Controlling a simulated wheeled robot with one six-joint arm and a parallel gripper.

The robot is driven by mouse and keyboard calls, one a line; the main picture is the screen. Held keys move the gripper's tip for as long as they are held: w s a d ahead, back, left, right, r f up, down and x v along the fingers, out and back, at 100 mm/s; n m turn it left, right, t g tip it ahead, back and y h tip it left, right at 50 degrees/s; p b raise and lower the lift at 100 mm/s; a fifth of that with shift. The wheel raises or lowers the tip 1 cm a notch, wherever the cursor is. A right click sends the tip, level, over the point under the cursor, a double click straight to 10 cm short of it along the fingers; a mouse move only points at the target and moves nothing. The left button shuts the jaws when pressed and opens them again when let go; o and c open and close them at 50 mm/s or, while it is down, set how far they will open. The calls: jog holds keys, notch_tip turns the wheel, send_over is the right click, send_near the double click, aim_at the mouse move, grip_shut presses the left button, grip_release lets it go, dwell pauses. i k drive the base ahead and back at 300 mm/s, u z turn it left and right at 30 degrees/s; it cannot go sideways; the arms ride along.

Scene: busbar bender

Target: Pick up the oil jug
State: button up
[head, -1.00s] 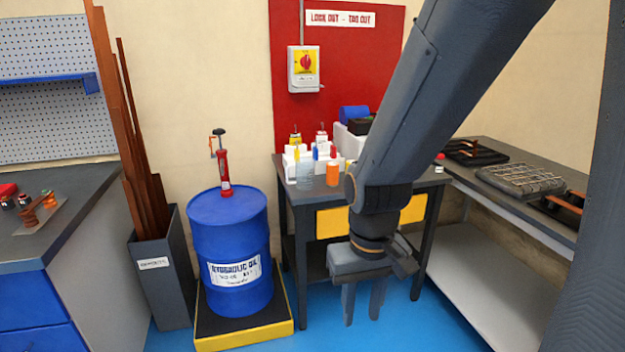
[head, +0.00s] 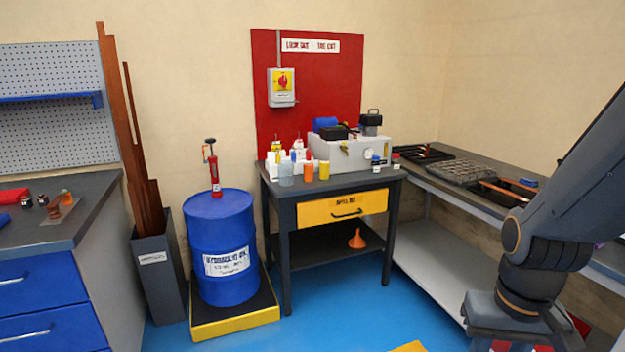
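No object that I can name for certain as the oil jug shows in the head view. A small dark container with a handle (head: 371,122) stands on the grey box at the back of the dark table; I cannot tell whether it is a jug. My gripper (head: 520,346) is at the bottom right, pointing down, well to the right of and nearer than that table. Its fingers are spread with a gap between them, and their tips are cut off by the frame's lower edge. I see nothing held between them.
A blue hydraulic oil drum (head: 222,240) with a red hand pump (head: 214,172) stands on a yellow-edged pallet (head: 236,318). Bottles crowd the dark table (head: 350,182); an orange funnel (head: 357,239) sits on its lower shelf. A long bench (head: 430,262) runs along the right.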

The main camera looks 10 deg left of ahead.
aim_at(286, 167)
jog(key=z, duration=0.1)
jog(key=i, duration=1.45)
jog(key=u, duration=0.4)
jog(key=i, duration=1.5)
jog(key=u, duration=1.75)
jog(key=i, duration=0.8)
jog(key=u, duration=0.75)
